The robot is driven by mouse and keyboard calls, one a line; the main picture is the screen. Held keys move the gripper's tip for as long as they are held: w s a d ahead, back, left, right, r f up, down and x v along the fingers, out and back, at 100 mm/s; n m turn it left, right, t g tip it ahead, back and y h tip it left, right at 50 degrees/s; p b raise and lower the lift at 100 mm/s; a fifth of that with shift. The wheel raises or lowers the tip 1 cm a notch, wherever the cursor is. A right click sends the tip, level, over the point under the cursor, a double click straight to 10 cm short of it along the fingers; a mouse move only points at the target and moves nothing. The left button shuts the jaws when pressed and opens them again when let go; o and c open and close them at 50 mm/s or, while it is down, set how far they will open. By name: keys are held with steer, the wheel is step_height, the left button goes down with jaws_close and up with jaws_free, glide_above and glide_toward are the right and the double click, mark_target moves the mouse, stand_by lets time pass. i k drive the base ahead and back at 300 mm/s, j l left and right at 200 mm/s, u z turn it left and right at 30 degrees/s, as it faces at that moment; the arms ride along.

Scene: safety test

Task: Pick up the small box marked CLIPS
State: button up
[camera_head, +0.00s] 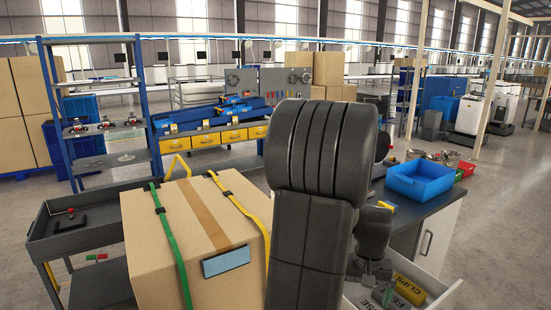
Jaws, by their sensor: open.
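A small yellow box marked CLIPS (411,292) lies in an open white drawer (441,301) at the lower right. A grey-green item with partly readable lettering (384,294) lies to its left in the same drawer. My gripper (371,279) points down over the left part of the drawer, left of the yellow box and apart from it. It is open and seems empty. My dark arm hides part of the gripper and the drawer's left side.
The drawer is under a dark worktop (404,212) bearing a blue bin (420,180) and metal cans (447,158). A large strapped cardboard box (197,232) stands left of my arm. A grey cart (84,237) with tools is farther left.

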mark_target(415, 294)
steer(key=j+z, duration=0.35)
steer(key=k+j+z, duration=0.1)
steer(key=z, duration=0.3)
steer(key=k, duration=0.05)
